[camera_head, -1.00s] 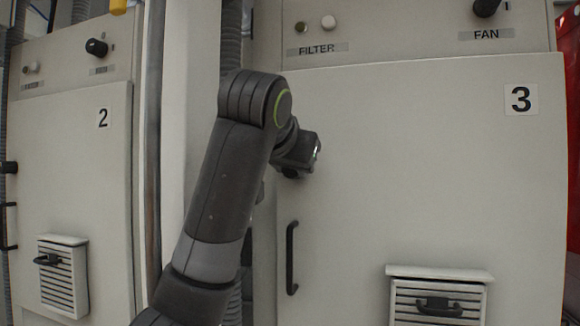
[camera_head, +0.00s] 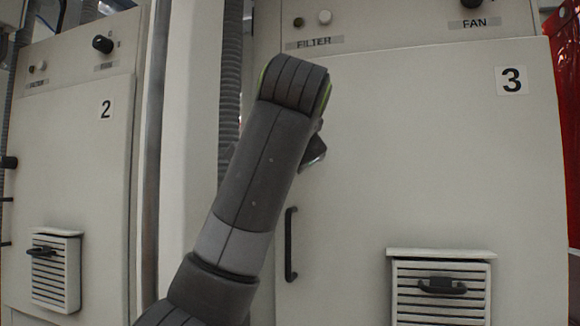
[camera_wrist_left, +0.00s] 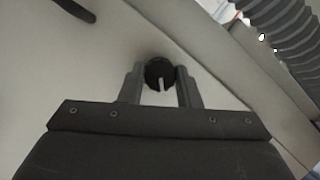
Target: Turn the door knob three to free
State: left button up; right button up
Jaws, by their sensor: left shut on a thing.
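The door (camera_head: 420,160) marked 3 is a large pale panel and looks closed. In the left wrist view, its round black knob (camera_wrist_left: 158,69) with a white pointer mark sits between the two fingers of my left gripper (camera_wrist_left: 160,76), which is shut on it. The pointer runs towards the gripper's body in that view. In the head view my left arm covers the knob and most of the gripper; only a dark part of the wrist shows beside the arm. My right gripper is in neither view.
A black vertical handle (camera_head: 290,245) is on door 3 below my arm. A louvred vent (camera_head: 440,290) sticks out lower right. A ribbed hose (camera_wrist_left: 285,30) runs near the gripper. Cabinet 2 (camera_head: 75,170) stands left beyond a pale post. The area right of my arm is clear.

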pick_arm(q)
jog(key=shift+f+m+t+y+b, duration=0.15)
jog(key=shift+m+t+b, duration=0.4)
jog(key=shift+m+b, duration=0.8)
jog(key=shift+f+m+t+y+b, duration=0.1)
jog(key=shift+m+t+y+b, duration=0.15)
jog(key=shift+m+t+b, duration=0.75)
jog(key=shift+f+m+t+y+b, duration=0.1)
jog(key=shift+m+t+y+b, duration=0.1)
jog(key=shift+m+b, duration=1.45)
jog(key=o, duration=1)
jog(key=shift+d, duration=0.1)
jog(key=shift+s, duration=0.15)
